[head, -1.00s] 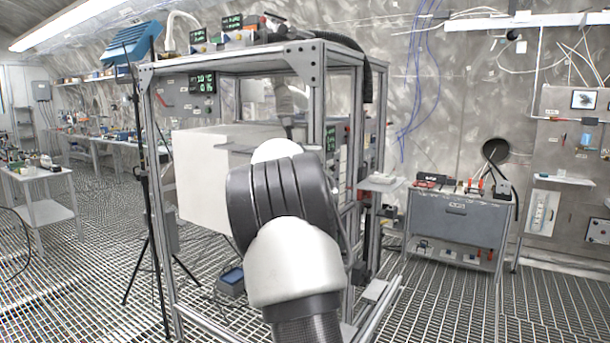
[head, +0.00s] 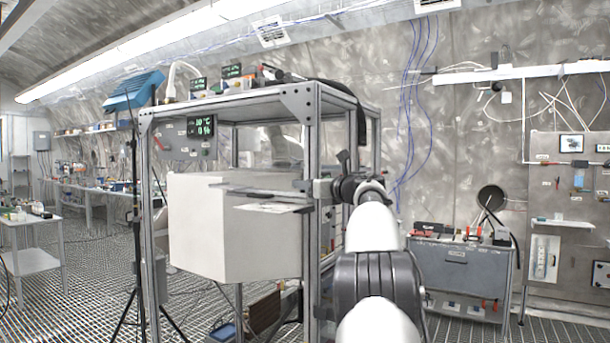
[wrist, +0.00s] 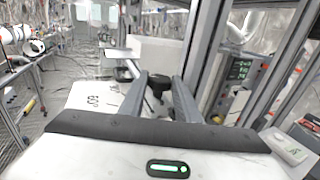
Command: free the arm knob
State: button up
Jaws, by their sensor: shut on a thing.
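My gripper (wrist: 168,92) has its two grey fingers around a dark knob (wrist: 156,90) in the wrist view, and it is shut on this knob. The fingers hide part of the knob. In the head view my gripper (head: 328,188) reaches to the right front post of the metal frame. A black piece with an upright tip (head: 344,160) shows there, but I cannot tell whether it is the knob or part of my wrist.
The aluminium frame (head: 311,130) surrounds a large white box (head: 215,225). A thin shelf or plate (head: 270,207) juts out beside the box, close to my gripper. A grey tool cabinet (head: 458,270) stands to the right. A tripod stand (head: 137,215) is at the left.

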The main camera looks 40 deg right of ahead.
jog(key=shift+d+r+n+y+p, duration=0.2)
jog(key=shift+n+y+p, duration=0.55)
jog(key=shift+p, duration=0.9)
jog(key=shift+d+r+n+y+p, duration=0.15)
jog(key=shift+n+y+p, duration=0.2)
jog(key=shift+y+p, duration=1)
jog(key=p, duration=0.3)
jog(key=shift+n+g+y, duration=0.3)
jog(key=shift+n, duration=0.1)
jog(key=shift+r+p, duration=0.1)
jog(key=shift+p, duration=0.85)
jog(key=p, duration=0.3)
jog(key=n+y+p, duration=0.1)
jog(key=p, duration=0.2)
jog(key=shift+w+d+r, duration=0.1)
jog(key=shift+d+r, duration=0.05)
jog(key=shift+r, duration=0.1)
jog(key=shift+y+p, duration=0.4)
jog(key=shift+p, duration=0.6)
jog(key=p, duration=0.4)
jog(key=shift+f+n+g+y, duration=0.15)
jog(key=shift+n+g+y, duration=0.25)
jog(key=shift+f+y+p, duration=0.3)
jog(key=shift+f+p, duration=0.15)
jog(key=shift+p, duration=0.6)
jog(key=o, duration=1)
jog(key=shift+o, duration=0.2)
